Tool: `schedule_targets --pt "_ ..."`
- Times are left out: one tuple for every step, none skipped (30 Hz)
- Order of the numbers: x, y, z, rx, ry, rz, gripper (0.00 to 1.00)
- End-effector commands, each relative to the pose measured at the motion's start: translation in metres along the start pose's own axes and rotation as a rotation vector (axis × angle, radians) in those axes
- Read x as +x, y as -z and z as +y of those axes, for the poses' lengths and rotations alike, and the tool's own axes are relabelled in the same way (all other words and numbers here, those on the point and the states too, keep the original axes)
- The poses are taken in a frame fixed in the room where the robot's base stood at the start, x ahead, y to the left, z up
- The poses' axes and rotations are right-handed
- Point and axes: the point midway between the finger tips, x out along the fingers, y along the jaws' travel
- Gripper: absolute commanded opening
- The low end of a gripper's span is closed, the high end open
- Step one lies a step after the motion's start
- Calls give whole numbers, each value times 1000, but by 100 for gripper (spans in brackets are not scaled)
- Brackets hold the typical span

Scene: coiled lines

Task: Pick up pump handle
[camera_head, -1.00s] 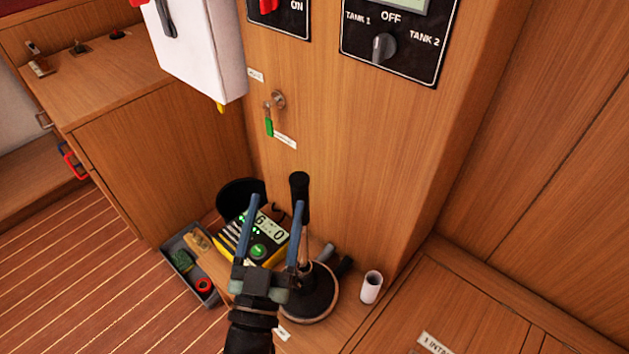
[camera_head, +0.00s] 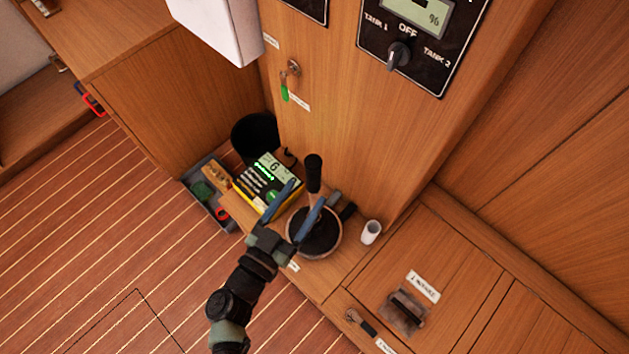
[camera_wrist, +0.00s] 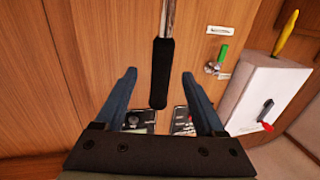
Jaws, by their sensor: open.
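The pump handle has a black grip (camera_head: 314,174) on a metal rod and stands up from a round dark pump base (camera_head: 322,236) on the low wooden ledge. In the wrist view the grip (camera_wrist: 160,75) hangs down in the picture between the two blue fingers, with a gap on both sides. My gripper (camera_head: 307,191) is open and empty, its fingers pointing towards the handle. In the head view the right finger crosses in front of the lower handle and hides part of the rod. How far the grip lies from the fingers in depth, I cannot tell.
The wooden panel (camera_head: 340,110) rises close behind. The striped floor at left is clear.

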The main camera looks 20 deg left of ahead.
Motion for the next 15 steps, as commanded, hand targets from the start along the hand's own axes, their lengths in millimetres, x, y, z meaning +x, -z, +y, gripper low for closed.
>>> schedule_targets --pt "10 0 0 0 0 3 72" --pt "15 0 0 1 0 2 72" --pt "20 0 0 0 1 3 72" --pt "23 0 0 0 0 2 72" --pt "26 0 0 1 0 1 72" --pt "29 0 0 0 0 1 72" --pt "30 0 0 0 0 0 72" --pt "31 0 0 0 0 0 72" --pt "34 0 0 0 0 1 72" --pt "37 0 0 0 0 2 72" --pt "40 1 0 1 0 2 72" --pt "46 1 -1 1 1 3 72" --pt "51 1 -1 1 1 3 72" --pt "56 1 -2 1 1 3 72" --pt "62 1 -2 1 1 3 72"
